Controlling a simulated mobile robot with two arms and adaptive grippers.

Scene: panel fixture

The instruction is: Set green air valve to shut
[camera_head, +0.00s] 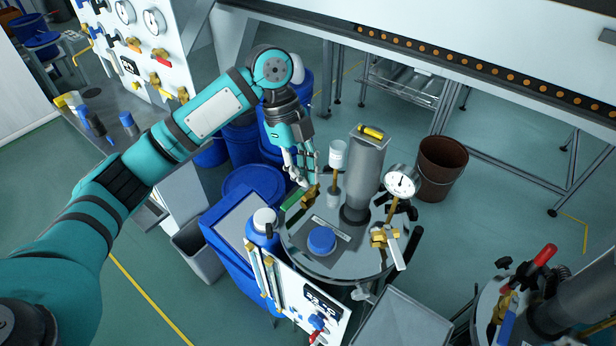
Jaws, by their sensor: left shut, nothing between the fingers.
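The green air valve shows as a green lever handle (291,200) on a brass body (310,197), at the left rim of the round steel fixture top. The handle points down and left from the brass body, seen from above. My left gripper (303,184) is shut and empty. Its fingertips are just above the valve, close to the brass body. I cannot tell whether they touch it. My right gripper is not in view.
A steel column (366,175), a pressure gauge (401,183), a blue cap (321,240) and a white-handled brass valve (385,239) crowd the round top. A blue cabinet (228,240) stands to the left. A brown bucket (441,168) stands on open floor to the right.

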